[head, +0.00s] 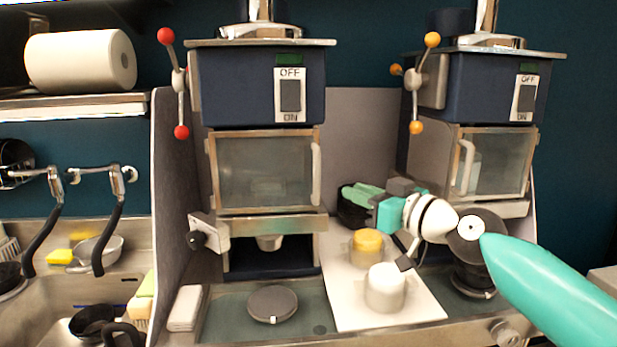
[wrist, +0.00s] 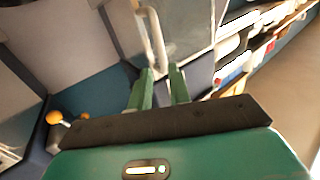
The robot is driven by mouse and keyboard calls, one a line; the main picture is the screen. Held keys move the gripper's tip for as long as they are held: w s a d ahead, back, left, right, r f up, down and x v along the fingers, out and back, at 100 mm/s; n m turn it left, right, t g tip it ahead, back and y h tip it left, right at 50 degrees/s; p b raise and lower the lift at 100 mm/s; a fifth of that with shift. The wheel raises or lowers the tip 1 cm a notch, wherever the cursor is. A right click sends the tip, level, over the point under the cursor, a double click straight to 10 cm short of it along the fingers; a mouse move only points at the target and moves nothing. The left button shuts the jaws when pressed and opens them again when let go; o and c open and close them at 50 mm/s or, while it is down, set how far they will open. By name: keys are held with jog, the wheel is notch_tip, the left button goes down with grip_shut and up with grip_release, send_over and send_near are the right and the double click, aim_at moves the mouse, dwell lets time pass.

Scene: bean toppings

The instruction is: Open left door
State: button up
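The left machine's door (head: 265,170) is a framed glass panel and looks shut. Its pale vertical handle (head: 316,172) is on its right side. My gripper (head: 357,194) is to the right of that handle, apart from it, with its green fingers pointing left over the space between the two machines. In the wrist view my gripper (wrist: 162,80) shows two green fingers spread with an empty gap. A pale curved handle (wrist: 151,38) shows just beyond the fingertips there; I cannot tell for sure which door it belongs to.
The right machine's glass door (head: 497,160) is behind my arm. A yellow-topped jar (head: 367,248) and a white jar (head: 385,290) stand on a white board (head: 345,313) below my gripper. A lever with red knobs (head: 166,36) is on the left machine.

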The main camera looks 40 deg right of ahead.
aim_at(319, 178)
jog(key=w, duration=1.2)
jog(key=shift+d, duration=0.15)
grip_shut()
